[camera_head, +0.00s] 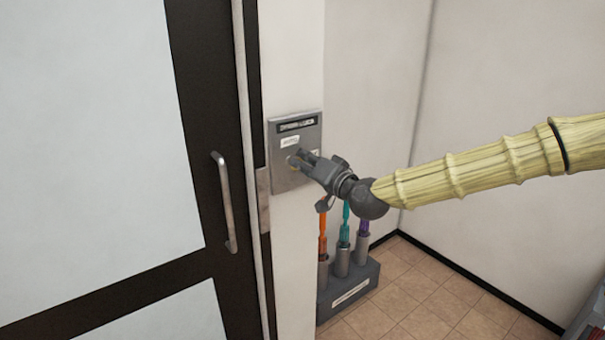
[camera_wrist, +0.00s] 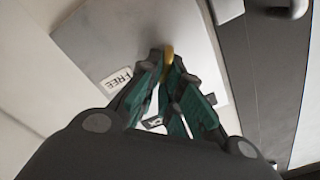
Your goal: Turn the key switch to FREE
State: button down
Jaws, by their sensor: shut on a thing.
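The key switch is on a grey metal plate (camera_head: 283,181) on the white wall, right of the door. A dark label with light lettering runs along the plate's top, with a small white label below it. My gripper (camera_head: 296,161) reaches the plate from the right. In the wrist view, its green-padded fingers (camera_wrist: 168,88) are closed around a brass-coloured key part (camera_wrist: 168,58) standing out from the plate (camera_wrist: 135,35). A FREE label (camera_wrist: 118,80) shows left of the fingers. The fingers hide most of the key, so its exact angle cannot be told.
A dark-framed door (camera_head: 200,120) with a metal pull handle (camera_head: 226,200) stands left of the plate. Below my gripper, a grey floor holder (camera_head: 350,292) carries orange, teal and purple-handled items. Tiled floor (camera_head: 425,290) is open to the right.

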jog(key=m+b, duration=0.2)
jog(key=f+m+b, duration=0.1)
jog(key=m+b, duration=0.1)
jog(key=shift+w+d+m, duration=0.15)
jog(key=shift+d+m, duration=0.05)
jog(key=shift+m, duration=0.1)
jog(key=m+b, duration=0.3)
jog(key=m, duration=0.1)
jog(key=shift+f+b, duration=0.1)
jog(key=shift+b, duration=0.25)
jog(key=c, duration=1.6)
grip_release()
jog(key=shift+d, duration=0.1)
jog(key=v, duration=1.2)
